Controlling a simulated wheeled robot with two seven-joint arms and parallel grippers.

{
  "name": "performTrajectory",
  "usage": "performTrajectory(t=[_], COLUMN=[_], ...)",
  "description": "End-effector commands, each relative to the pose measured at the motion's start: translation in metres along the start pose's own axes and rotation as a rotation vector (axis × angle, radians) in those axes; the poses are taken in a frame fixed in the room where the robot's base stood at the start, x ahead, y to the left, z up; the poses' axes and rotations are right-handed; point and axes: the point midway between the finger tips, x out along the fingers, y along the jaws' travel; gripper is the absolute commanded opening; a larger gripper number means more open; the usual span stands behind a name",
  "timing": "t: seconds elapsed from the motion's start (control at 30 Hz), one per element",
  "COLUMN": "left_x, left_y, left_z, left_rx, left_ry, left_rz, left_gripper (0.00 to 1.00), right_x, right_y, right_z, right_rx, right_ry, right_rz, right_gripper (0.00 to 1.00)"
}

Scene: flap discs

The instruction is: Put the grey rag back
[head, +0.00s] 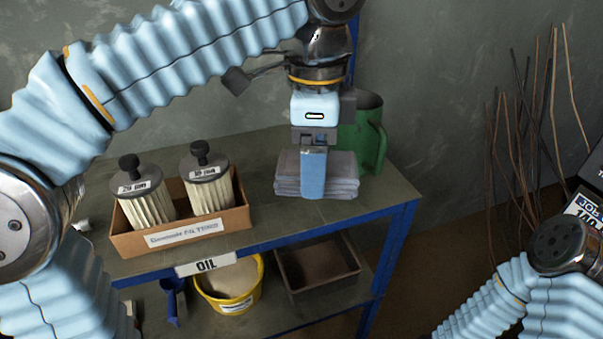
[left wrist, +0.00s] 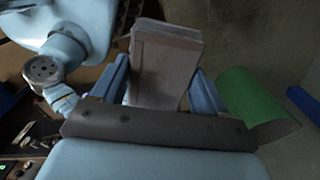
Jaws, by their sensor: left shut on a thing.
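The grey rag (head: 343,178) is a folded, layered pile at the right end of the bench top. My left gripper (head: 314,182) points down over it, with one blue finger in front of its near face. In the left wrist view the rag (left wrist: 165,65) fills the space between the two blue fingers of the left gripper (left wrist: 163,85), which is shut on it. The far finger is hidden in the head view. I cannot tell whether the rag touches the bench. My right gripper is not in view.
A green jug (head: 368,140) stands just behind the rag; it also shows in the left wrist view (left wrist: 245,95). A cardboard box (head: 185,238) with two filters stands to the left. Below are a yellow bucket (head: 232,300) and a dark tray (head: 318,283).

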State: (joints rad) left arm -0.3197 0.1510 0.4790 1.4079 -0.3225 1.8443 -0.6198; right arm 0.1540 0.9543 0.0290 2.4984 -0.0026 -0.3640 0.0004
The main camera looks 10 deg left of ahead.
Motion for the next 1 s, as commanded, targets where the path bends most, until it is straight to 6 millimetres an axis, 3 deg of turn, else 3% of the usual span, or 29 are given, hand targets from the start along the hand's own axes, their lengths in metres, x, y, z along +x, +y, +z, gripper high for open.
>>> performTrajectory(t=[0.2, 0.33, 0.57, 0.7, 0.83, 1.0], left_x=[0.029, 0.054, 0.072, 0.092, 0.114, 0.119], left_y=[-0.061, -0.08, -0.095, -0.11, -0.108, -0.108], left_z=[0.017, 0.022, 0.026, 0.03, 0.03, 0.029], left_rx=[-0.006, -0.005, -0.004, -0.005, -0.004, -0.004], left_ry=[-0.001, -0.001, -0.002, -0.002, -0.002, 0.0], left_rz=[0.004, 0.003, 0.002, 0.003, 0.002, 0.0], left_gripper=[0.45, 0.45, 0.45, 0.45, 0.45, 0.45], right_x=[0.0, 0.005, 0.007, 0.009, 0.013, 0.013], right_y=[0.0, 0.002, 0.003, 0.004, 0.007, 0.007], right_z=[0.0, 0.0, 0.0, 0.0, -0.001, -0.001], right_rx=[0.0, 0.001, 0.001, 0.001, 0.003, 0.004], right_ry=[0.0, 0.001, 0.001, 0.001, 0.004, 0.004], right_rz=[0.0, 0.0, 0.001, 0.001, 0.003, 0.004], right_gripper=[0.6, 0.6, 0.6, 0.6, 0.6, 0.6])
